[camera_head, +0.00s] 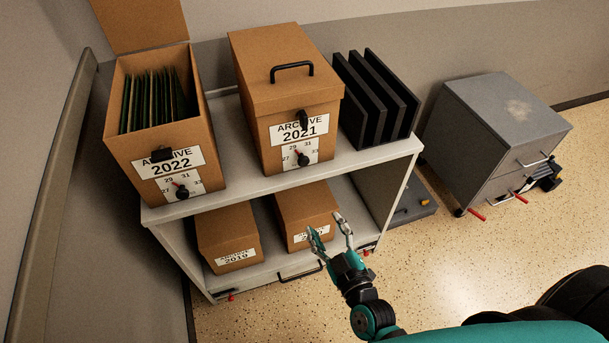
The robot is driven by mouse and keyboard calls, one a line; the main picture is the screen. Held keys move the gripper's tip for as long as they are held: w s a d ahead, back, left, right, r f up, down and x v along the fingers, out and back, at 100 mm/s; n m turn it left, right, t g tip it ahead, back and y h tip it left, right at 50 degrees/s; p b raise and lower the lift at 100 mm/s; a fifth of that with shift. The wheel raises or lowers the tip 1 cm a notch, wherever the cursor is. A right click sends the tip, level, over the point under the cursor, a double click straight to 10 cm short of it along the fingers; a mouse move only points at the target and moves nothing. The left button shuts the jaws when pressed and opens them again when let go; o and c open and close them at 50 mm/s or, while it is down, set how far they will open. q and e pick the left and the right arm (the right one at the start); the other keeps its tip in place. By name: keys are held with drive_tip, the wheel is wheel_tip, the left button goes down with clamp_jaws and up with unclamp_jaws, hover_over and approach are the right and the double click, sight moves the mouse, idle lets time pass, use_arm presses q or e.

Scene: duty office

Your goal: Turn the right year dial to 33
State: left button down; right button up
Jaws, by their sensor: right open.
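The right year dial (303,159) is a black knob with a red pointer on the front of the ARCHIVE 2021 box (286,98). Its scale shows 27, 29, 31 and 33, and the pointer seems to lean up and left, near 29. This box has a closed lid with a black handle and a black latch (303,119). My right gripper (326,221) is open and empty, below the dial and in front of the lower shelf, apart from the box. It hides part of a lower box's label. My left gripper is not in view.
The ARCHIVE 2022 box (158,133) stands open at left with files and its own dial (182,192). Black upright panels (376,98) stand right of the 2021 box. Smaller boxes (228,237) sit on the lower shelf.

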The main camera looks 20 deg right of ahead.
sight(304, 163)
drive_tip(key=shift+t+h, duration=0.3)
drive_tip(key=shift+t, duration=0.2)
drive_tip(key=w+r, duration=0.1)
drive_tip(key=w, duration=0.5)
drive_tip(key=w+r, duration=0.1)
drive_tip(key=w, duration=0.4)
drive_tip(key=w+r, duration=0.1)
drive_tip(key=w, duration=0.5)
drive_tip(key=shift+w+r, duration=0.15)
drive_tip(key=shift+w, duration=0.2)
clamp_jaws()
